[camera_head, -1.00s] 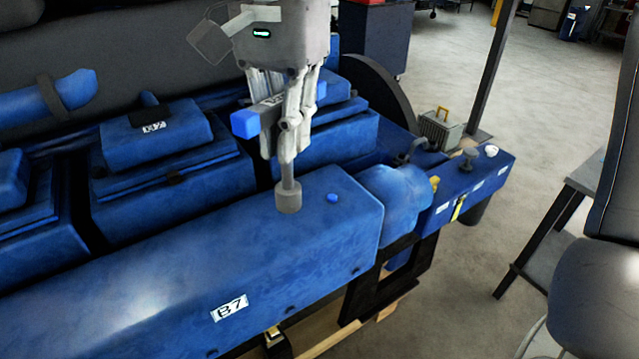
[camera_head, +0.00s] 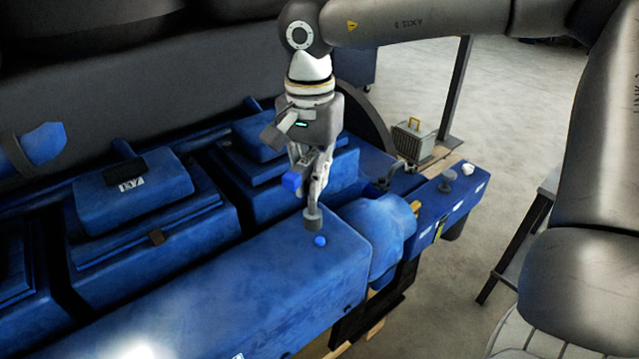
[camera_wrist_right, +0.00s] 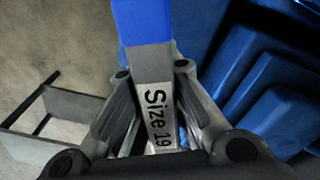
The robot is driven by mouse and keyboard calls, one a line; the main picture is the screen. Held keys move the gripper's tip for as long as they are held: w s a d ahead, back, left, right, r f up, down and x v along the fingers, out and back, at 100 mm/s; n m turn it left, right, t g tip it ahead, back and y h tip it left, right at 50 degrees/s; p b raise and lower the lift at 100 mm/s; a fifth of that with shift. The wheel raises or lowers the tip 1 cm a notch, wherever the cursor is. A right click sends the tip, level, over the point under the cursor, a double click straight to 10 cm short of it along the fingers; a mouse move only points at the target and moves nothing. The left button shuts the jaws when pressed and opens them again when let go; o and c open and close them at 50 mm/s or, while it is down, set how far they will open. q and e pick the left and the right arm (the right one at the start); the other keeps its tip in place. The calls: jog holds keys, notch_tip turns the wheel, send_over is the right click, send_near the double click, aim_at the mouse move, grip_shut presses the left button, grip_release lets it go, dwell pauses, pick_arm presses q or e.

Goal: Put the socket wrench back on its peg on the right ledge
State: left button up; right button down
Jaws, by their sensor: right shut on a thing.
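In the right wrist view the blue handle end (camera_wrist_right: 142,20) and a "Size 19" label (camera_wrist_right: 157,118) show between the shut fingers (camera_wrist_right: 150,100). My left gripper is out of view.
The long blue cover (camera_head: 215,305) and several raised blue covers fill the left and middle. A rounded blue housing (camera_head: 375,232) lies between the cover and the ledge. A grey box with a yellow handle (camera_head: 413,140) stands behind the ledge. A grey stand (camera_head: 520,235) is at right.

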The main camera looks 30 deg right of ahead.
jog(key=shift+w+d+f, duration=0.2)
jog(key=shift+d+f, duration=0.4)
jog(key=shift+f, duration=0.1)
jog(key=shift+d+f+p, duration=0.1)
jog(key=shift+f+p, duration=0.05)
jog(key=shift+p, duration=0.25)
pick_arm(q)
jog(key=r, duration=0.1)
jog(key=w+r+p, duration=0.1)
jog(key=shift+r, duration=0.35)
pick_arm(e)
jog(key=f, duration=0.4)
jog(key=shift+w+d, duration=0.15)
jog(key=shift+d, duration=0.15)
jog(key=shift+f+b, duration=0.5)
jog(key=shift+b, duration=0.2)
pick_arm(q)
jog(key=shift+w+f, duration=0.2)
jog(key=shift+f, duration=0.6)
pick_arm(e)
jog(key=c, duration=1.6)
grip_release()
